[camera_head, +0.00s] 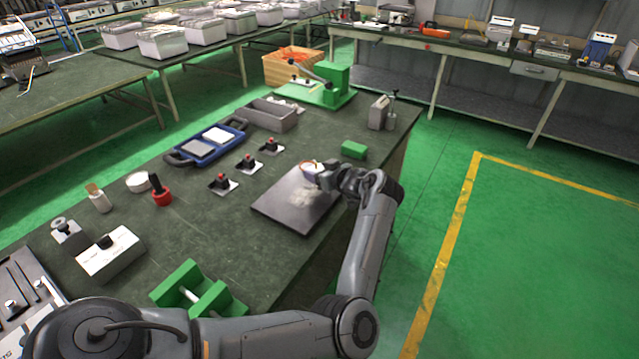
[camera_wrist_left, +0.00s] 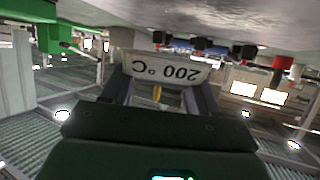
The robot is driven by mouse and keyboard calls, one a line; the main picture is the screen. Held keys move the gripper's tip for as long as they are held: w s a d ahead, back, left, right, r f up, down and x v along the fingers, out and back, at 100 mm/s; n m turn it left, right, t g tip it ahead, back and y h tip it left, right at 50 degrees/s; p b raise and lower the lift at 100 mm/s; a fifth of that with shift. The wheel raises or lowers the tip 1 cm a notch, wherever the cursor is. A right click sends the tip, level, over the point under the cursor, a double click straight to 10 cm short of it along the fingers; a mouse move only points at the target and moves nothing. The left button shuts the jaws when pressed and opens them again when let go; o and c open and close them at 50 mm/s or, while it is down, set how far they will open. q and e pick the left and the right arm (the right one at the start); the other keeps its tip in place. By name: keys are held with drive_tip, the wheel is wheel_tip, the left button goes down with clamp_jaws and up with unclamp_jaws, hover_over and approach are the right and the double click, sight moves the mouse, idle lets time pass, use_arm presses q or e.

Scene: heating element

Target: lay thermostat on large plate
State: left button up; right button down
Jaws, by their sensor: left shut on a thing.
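The large plate (camera_head: 297,200) is a flat dark grey square on the green-grey table. My left gripper (camera_head: 320,173) is over the plate's far right part, shut on the thermostat (camera_head: 309,168). The thermostat is a small pale piece with an orange-brown loop. In the left wrist view the thermostat (camera_wrist_left: 163,70) sits between the fingers of my left gripper (camera_wrist_left: 158,95), its white face reading "200 °C" upside down. I cannot tell whether it touches the plate. My right gripper is not in view.
A green block (camera_head: 354,149) lies just beyond the plate. Several small black-and-red knobbed pieces (camera_head: 223,183) stand left of it. A blue tray (camera_head: 207,142), a grey bin (camera_head: 272,115) and a green stand (camera_head: 199,291) are around. The table's right edge is close to the plate.

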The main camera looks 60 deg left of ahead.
use_arm(q)
drive_tip(key=shift+f+b, duration=0.6)
drive_tip(key=shift+f, duration=1.35)
drive_tip(key=shift+f, duration=0.1)
drive_tip(key=o, duration=1.2)
drive_tip(key=shift+f, duration=0.1)
